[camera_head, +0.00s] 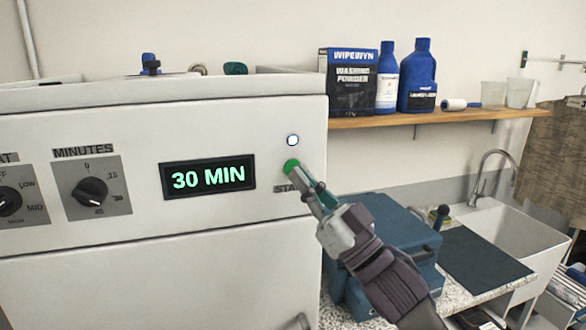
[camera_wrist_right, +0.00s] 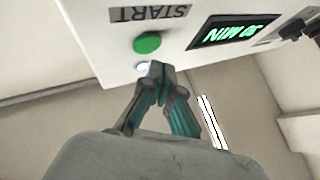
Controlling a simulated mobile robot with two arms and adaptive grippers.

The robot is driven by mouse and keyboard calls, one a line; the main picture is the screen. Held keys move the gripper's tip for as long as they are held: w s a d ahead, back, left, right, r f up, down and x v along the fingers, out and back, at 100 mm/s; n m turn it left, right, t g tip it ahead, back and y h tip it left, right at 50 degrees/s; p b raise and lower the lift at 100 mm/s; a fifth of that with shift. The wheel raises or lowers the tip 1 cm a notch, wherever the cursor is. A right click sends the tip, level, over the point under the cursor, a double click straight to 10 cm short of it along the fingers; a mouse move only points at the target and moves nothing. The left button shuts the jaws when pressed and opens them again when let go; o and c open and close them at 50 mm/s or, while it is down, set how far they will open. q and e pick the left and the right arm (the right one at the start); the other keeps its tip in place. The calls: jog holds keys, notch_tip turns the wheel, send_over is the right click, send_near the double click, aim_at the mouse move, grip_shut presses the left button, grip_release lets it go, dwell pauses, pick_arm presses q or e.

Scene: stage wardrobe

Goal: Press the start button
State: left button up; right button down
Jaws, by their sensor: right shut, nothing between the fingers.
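The round green start button (camera_head: 291,165) is on the white machine's front panel, above a partly hidden START label (camera_head: 286,189). In the right wrist view the button (camera_wrist_right: 147,43) shows whole, with the upside-down START label (camera_wrist_right: 150,13) beside it. My right gripper (camera_head: 302,179) is shut and empty, its tips close to the button's lower right in the head view. In the right wrist view the closed fingertips (camera_wrist_right: 154,69) overlap the small white light and appear apart from the button. I cannot tell the depth gap to the panel. My left gripper is not in view.
The display (camera_head: 208,176) reads 30 MIN. A small white round light (camera_head: 292,140) sits above the button. The minutes knob (camera_head: 90,191) is at left. A shelf (camera_head: 450,117) holds bottles.

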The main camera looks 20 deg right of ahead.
jog(key=s, duration=0.4)
jog(key=shift+s+d, duration=0.1)
jog(key=shift+s, duration=0.15)
dwell(0.4)
